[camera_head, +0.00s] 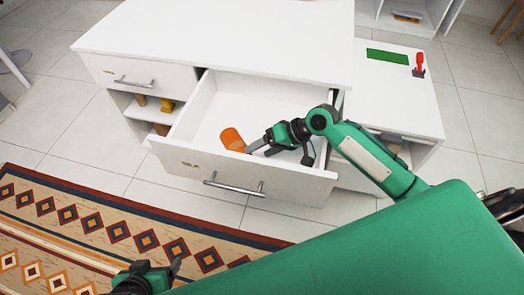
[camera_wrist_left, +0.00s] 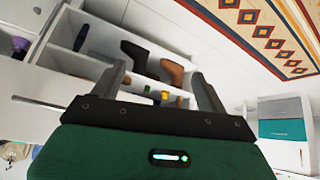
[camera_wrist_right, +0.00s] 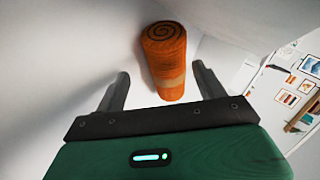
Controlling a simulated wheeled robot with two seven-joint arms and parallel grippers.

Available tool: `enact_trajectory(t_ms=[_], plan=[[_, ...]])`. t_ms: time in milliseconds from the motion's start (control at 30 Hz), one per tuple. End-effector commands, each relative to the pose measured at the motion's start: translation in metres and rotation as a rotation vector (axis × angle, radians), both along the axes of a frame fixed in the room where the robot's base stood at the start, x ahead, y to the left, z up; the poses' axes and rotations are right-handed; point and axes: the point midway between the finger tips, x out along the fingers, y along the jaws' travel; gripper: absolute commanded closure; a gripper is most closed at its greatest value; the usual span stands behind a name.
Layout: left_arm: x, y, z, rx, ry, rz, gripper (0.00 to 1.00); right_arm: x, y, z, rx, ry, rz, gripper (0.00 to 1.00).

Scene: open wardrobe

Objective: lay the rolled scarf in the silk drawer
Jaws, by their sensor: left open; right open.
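The rolled scarf (camera_head: 233,139) is an orange roll with a lighter band and a spiral end. It lies inside the open drawer labelled SILK (camera_head: 262,175), near its front left. The scarf also shows in the right wrist view (camera_wrist_right: 165,62), beyond the fingertips. My right gripper (camera_head: 252,149) reaches into the drawer and is open, with the scarf just ahead of its fingers and no finger closed on it. My left gripper (camera_head: 174,274) is low at the picture's bottom, over the rug; the left wrist view (camera_wrist_left: 160,80) shows it open and empty.
The white cabinet top (camera_head: 225,35) lies above the drawer. A closed drawer (camera_head: 135,77) and shelves holding small items are at left. A lower white unit at right bears a green mat (camera_head: 388,57) and a red-handled object (camera_head: 419,63). A patterned rug (camera_head: 95,225) covers the floor in front.

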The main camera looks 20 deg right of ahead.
Motion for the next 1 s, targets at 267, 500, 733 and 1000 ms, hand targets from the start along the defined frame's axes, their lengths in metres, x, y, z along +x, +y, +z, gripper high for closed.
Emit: enact_trajectory(t_ms=[267, 500, 733, 1000], plan=[[-0.013, 0.019, 0.009, 0.052, 0.109, 0.026, 0.25, -0.016, -0.047, 0.042, -0.007, -0.001, -0.002, 0.28], [-0.022, 0.029, 0.013, 0.078, 0.172, 0.041, 0.25, -0.026, -0.075, 0.068, -0.004, 0.0, -0.002, 0.28], [-0.025, 0.032, 0.013, 0.085, 0.192, 0.046, 0.25, -0.029, -0.083, 0.075, -0.002, -0.001, -0.001, 0.28], [-0.025, 0.032, 0.013, 0.086, 0.191, 0.045, 0.25, -0.029, -0.082, 0.075, -0.001, -0.001, 0.0, 0.28]])
